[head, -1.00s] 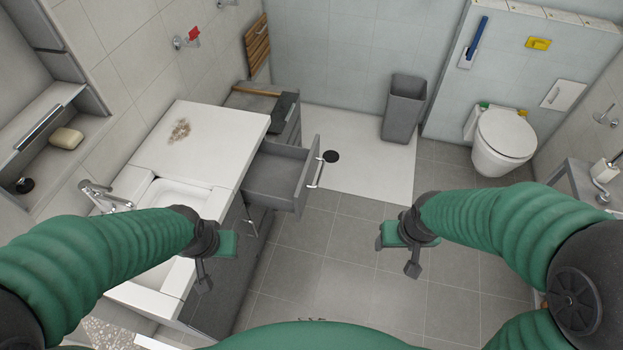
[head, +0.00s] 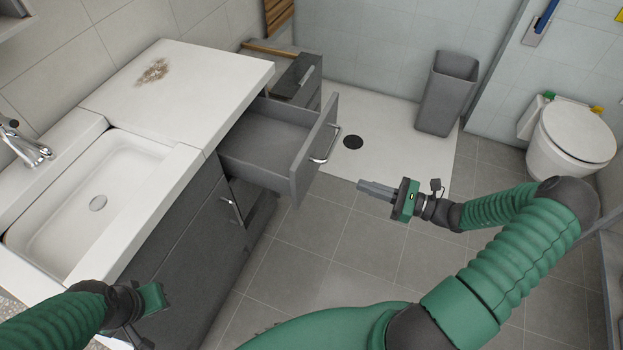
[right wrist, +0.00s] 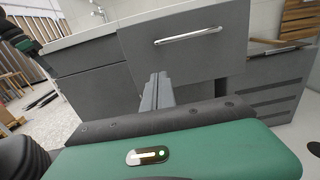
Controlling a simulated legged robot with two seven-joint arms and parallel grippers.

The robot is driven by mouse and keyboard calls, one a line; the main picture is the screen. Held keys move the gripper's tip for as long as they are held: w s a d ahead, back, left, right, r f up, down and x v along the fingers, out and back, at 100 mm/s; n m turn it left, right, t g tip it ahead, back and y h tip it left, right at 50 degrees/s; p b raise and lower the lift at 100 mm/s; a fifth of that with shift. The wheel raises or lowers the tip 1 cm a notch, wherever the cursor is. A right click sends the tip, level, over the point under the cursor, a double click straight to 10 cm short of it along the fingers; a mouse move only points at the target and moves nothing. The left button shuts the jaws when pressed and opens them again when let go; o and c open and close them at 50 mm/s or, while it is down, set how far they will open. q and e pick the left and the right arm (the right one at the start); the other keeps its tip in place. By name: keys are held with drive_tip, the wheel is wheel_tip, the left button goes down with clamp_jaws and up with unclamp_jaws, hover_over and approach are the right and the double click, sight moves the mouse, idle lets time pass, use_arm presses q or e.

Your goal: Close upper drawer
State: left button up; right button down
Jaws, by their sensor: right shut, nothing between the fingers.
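The upper drawer (head: 306,158) is grey and stands pulled out from the vanity under the white countertop, its inside empty. Its front with the metal handle (head: 328,147) faces right, and it also shows in the right wrist view (right wrist: 200,50). My right gripper (head: 361,186) is shut and empty, to the right of the drawer front and apart from it, pointing toward it. In the right wrist view its fingers (right wrist: 157,90) show below and left of the handle (right wrist: 188,36). My left gripper (head: 146,318) is at the lower left near the sink cabinet; its fingers are unclear.
A lower drawer (head: 256,200) sits below the upper one. The white sink (head: 100,190) is at left. A grey bin (head: 448,92) and a toilet (head: 572,140) stand at the back right. The tiled floor between drawer and right arm is clear.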

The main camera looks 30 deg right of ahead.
sight(309, 169)
drive_tip(key=b+x, duration=0.3)
drive_tip(key=x, duration=1)
drive_tip(key=shift+a, duration=0.25)
drive_tip(key=shift+w, duration=0.1)
drive_tip(key=shift+w+a, duration=0.3)
drive_tip(key=shift+w, duration=0.05)
drive_tip(key=p+x, duration=0.3)
drive_tip(key=x, duration=0.7)
drive_tip(key=shift+w+a+r, duration=0.1)
drive_tip(key=shift+w+a, duration=0.05)
drive_tip(key=shift+a, duration=0.1)
drive_tip(key=x, duration=1.1)
drive_tip(key=shift+w, duration=0.1)
drive_tip(key=shift+r, duration=0.1)
